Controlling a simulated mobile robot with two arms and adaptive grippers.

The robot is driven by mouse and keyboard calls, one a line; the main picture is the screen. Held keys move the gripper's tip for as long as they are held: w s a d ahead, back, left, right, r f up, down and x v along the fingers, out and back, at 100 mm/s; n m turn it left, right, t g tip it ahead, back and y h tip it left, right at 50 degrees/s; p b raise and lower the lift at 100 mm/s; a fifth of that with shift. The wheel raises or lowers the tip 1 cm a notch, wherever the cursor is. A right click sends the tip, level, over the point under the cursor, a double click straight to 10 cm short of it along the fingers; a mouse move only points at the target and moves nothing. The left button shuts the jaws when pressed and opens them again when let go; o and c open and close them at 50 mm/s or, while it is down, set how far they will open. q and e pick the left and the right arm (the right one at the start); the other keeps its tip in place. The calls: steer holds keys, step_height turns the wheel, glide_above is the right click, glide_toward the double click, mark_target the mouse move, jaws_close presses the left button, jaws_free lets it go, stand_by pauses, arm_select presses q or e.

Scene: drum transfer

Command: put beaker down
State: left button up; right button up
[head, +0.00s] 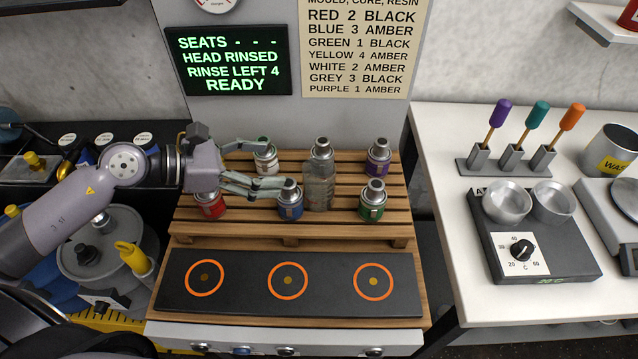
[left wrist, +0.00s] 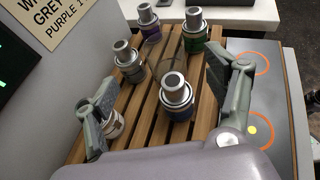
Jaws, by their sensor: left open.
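A clear, glass-like vessel (head: 319,194) stands on the slatted wooden rack, in front of the grey-topped drum (head: 321,148) and between the blue drum (head: 290,208) and green drum (head: 372,208). In the left wrist view only a faint clear outline shows among the drums. My left gripper (head: 275,165) is open over the left part of the rack. Its fingers are spread apart, with the blue drum (left wrist: 176,98) low between them in the left wrist view. The white drum (left wrist: 112,126) is partly hidden behind one finger. My right gripper is not in view.
Red (head: 210,207) and purple (head: 378,155) drums also stand on the rack. A black strip with three empty orange-ringed seats (head: 288,281) lies in front. On the right bench are a heater (head: 545,245), colored-handled tools (head: 505,160) and a waste beaker (head: 610,150).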

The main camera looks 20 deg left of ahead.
arm_select(q)
steer(key=p, duration=0.3)
glide_toward(333, 169)
steer(key=shift+w+d+f, duration=0.2)
steer(key=shift+w+d, duration=0.35)
steer(key=shift+w, duration=0.1)
steer(key=p+x, duration=0.2)
steer(key=x, duration=0.2)
steer(key=shift+d+f, duration=0.2)
steer(key=shift+d, duration=0.05)
steer(key=shift+w+d+f, duration=0.2)
steer(key=shift+d+f, duration=0.05)
steer(key=shift+c, duration=0.8)
steer(key=c, duration=1.1)
steer(key=shift+r, duration=0.1)
